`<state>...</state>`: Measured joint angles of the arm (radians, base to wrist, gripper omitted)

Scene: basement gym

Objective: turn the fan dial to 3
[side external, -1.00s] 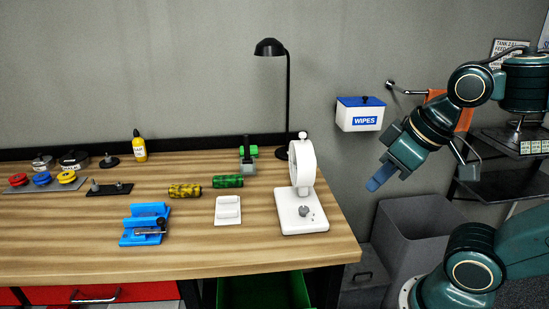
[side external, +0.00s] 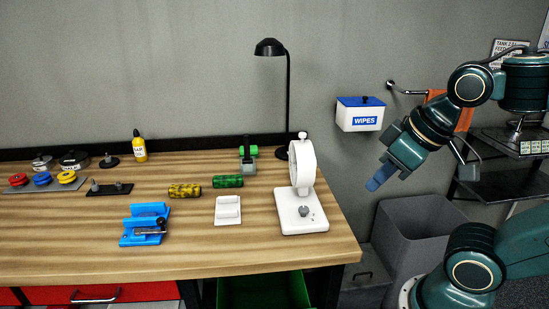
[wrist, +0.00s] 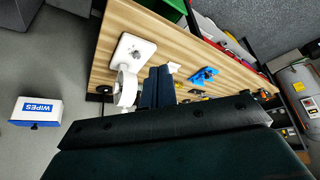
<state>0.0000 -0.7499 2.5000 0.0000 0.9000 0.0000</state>
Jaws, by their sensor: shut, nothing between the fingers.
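A white fan (side external: 303,185) stands upright at the right end of the wooden table. Its grey dial (side external: 304,211) sits on the front of the white base; its number marks are too small to read. In the wrist view the fan head (wrist: 127,88) is left of the fingers, with the dial (wrist: 136,52) on the base above it. My gripper (side external: 375,184) is off the table's right edge, right of the fan and apart from it. Its blue fingers (wrist: 158,87) are shut together with nothing between them.
A black lamp (side external: 288,90) stands behind the fan. A white wipes box (side external: 360,114) hangs on the wall and a grey bin (side external: 410,228) stands below my gripper. A white stand (side external: 228,211), patterned rolls (side external: 185,191) and a blue fixture (side external: 145,224) lie left of the fan.

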